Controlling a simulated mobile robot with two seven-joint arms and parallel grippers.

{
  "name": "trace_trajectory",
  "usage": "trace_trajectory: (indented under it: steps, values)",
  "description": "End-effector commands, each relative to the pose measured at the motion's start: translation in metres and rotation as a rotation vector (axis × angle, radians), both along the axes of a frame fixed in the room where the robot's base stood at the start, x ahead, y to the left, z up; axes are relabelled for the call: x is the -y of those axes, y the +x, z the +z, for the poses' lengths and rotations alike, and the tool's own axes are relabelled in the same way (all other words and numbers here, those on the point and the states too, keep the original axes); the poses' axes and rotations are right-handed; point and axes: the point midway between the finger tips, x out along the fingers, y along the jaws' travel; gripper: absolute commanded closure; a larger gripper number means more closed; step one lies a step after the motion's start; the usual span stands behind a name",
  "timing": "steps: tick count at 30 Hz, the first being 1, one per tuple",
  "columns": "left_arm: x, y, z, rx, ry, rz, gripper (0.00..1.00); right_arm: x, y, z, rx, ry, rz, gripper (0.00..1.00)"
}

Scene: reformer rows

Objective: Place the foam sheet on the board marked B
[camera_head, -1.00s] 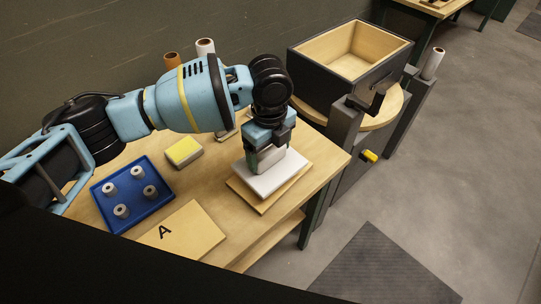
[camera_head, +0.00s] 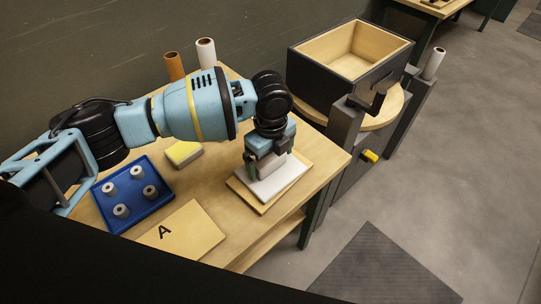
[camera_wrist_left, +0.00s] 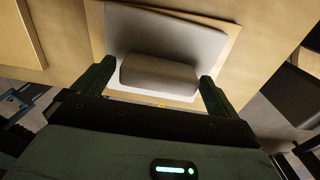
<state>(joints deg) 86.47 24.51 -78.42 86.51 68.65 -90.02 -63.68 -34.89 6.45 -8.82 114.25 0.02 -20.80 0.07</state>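The foam sheet (camera_head: 286,180) is a flat pale sheet with a raised block on top. It lies flat over a light wooden board (camera_head: 263,209), whose edges show around it; any letter on that board is hidden. In the left wrist view the foam sheet (camera_wrist_left: 208,42) shows with its raised block (camera_wrist_left: 158,76). My left gripper (camera_head: 264,170) points down over the sheet. Its fingers stand on either side of the block, with narrow gaps, so it looks open. My right gripper is not in view.
A board marked A (camera_head: 190,236) lies at the table's front. A blue tray (camera_head: 146,211) with several small rolls and a yellow-topped block (camera_head: 184,153) are to the left. Two rolls stand behind my arm. A dark open box (camera_head: 350,60) stands beyond the table's right end.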

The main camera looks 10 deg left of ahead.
Motion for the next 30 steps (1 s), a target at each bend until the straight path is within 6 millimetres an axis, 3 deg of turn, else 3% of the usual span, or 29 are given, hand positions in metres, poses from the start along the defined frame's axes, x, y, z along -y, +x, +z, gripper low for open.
trace_trajectory:
  steps: [11,24,30]
  values:
    - [0.0,0.0,0.009,0.002,-0.001,0.0,0.0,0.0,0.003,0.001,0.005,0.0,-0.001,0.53]
    - [0.0,0.0,0.091,0.003,-0.002,0.0,0.0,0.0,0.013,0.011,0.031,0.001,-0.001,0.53]
    - [0.0,0.0,0.116,0.001,-0.002,0.0,0.0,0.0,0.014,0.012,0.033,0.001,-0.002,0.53]
